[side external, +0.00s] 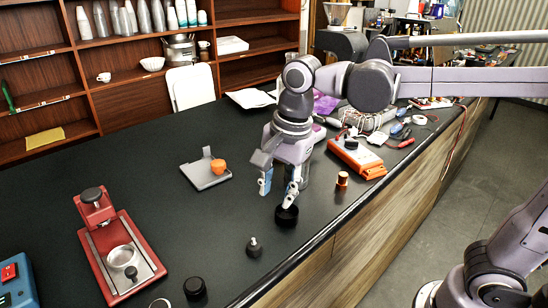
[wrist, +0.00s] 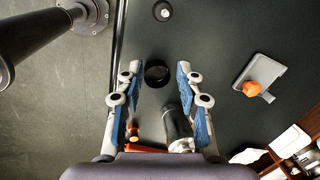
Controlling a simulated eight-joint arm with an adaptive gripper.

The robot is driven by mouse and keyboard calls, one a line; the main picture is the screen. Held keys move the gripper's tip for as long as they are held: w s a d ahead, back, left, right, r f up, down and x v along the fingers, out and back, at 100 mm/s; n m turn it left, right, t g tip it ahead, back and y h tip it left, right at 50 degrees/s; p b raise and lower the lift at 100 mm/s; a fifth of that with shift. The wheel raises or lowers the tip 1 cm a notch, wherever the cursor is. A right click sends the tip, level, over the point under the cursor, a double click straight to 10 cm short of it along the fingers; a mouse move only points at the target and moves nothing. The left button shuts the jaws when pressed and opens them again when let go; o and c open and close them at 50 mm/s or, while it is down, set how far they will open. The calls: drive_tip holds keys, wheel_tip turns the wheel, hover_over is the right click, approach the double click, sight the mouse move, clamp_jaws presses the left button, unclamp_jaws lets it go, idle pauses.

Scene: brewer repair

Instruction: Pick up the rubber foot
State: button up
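A small black piece with a short upright stud (side external: 254,247), which looks like the rubber foot, stands on the dark counter near its front edge. It also shows at the top of the wrist view (wrist: 162,11), with a pale stud in its centre. My gripper (side external: 277,195) is open and empty, pointing down above the counter, to the right of and behind the foot. In the wrist view my gripper's fingers (wrist: 158,80) are spread wide, with a round black cup-like piece (wrist: 157,74) just beyond the tips. That cup (side external: 286,216) sits between the gripper and the foot.
A dark-and-metal cylinder (wrist: 178,127) stands close to the gripper's fingers. A grey tray with an orange piece (side external: 205,174) lies behind. A red brewer part (side external: 125,255) and a black cap (side external: 194,287) are left. An orange device (side external: 356,158) is right. The counter's middle is clear.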

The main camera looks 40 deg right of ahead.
drive_tip(key=w+a+m+g, duration=0.1)
drive_tip(key=a+m+g, duration=0.1)
drive_tip(key=a+m, duration=0.25)
drive_tip(key=m, duration=0.1)
hover_over(253, 239)
drive_tip(key=shift+h, duration=0.3)
drive_tip(key=f, duration=0.4)
drive_tip(key=shift+s+a+f, duration=0.2)
drive_tip(key=shift+f, duration=0.15)
drive_tip(key=shift+w+d+f, duration=0.1)
drive_tip(key=shift+d+f, duration=0.05)
drive_tip(key=shift+f, duration=1.2)
drive_tip(key=shift+w+d+f, duration=0.1)
drive_tip(key=shift+f, duration=1.25)
clamp_jaws()
